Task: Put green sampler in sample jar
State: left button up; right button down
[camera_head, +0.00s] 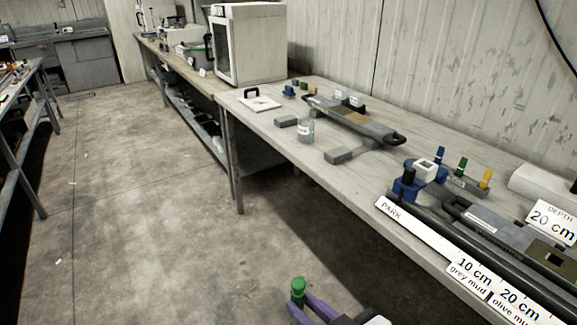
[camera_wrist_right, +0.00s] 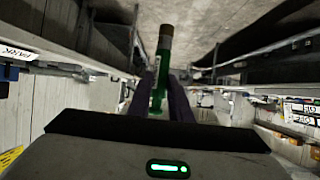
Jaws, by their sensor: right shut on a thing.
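My right gripper (camera_head: 306,305) is at the bottom of the head view, over the floor in front of the bench. Its purple fingers are shut on a green sampler (camera_head: 297,287), whose green top sticks up above them. A clear jar with a white label (camera_head: 306,131), which looks like the sample jar, stands on the bench, well apart from the gripper. My left gripper is not in view.
The long bench (camera_head: 270,128) carries a core liner on supports (camera_head: 350,118) behind the jar. Blue, green and yellow pieces (camera_head: 462,167) stand in a rack nearer the right, by a blue fixture (camera_head: 407,187). A white box (camera_head: 250,45) stands farther back. Open floor (camera_head: 140,190) lies left.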

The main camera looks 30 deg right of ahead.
aim_at(305, 139)
jog(key=i, duration=3.25)
jog(key=z, duration=1.95)
